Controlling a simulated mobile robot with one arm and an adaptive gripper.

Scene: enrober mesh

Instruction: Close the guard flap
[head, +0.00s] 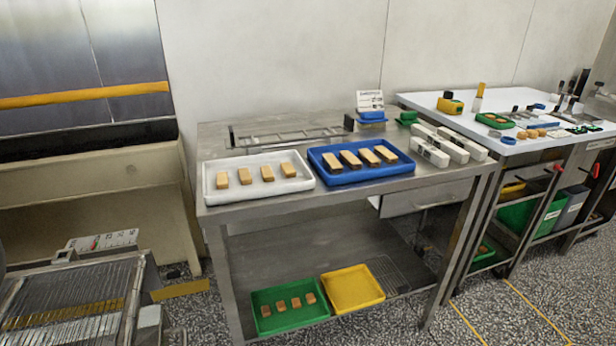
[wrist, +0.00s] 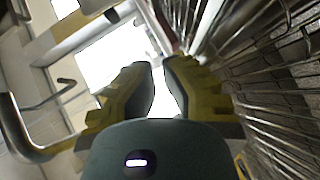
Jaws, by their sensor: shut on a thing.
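My gripper (wrist: 160,68) shows only in the wrist view, with two yellow and dark fingers. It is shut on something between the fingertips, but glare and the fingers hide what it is. A wire mesh (wrist: 255,65) runs close along its right side. In the head view, a dark panel with a yellow bar (head: 85,95) hangs at the upper left above a black opening (head: 90,140). This panel may be the guard flap, but I cannot be sure. I cannot tell whether my gripper touches it.
A bent metal bar (wrist: 20,125) lies left of my gripper. In the head view, a framed mesh (head: 70,305) stands at the lower left. A steel table (head: 225,215) carries a white tray (head: 258,193) and a blue tray (head: 360,177). Speckled floor lies in front.

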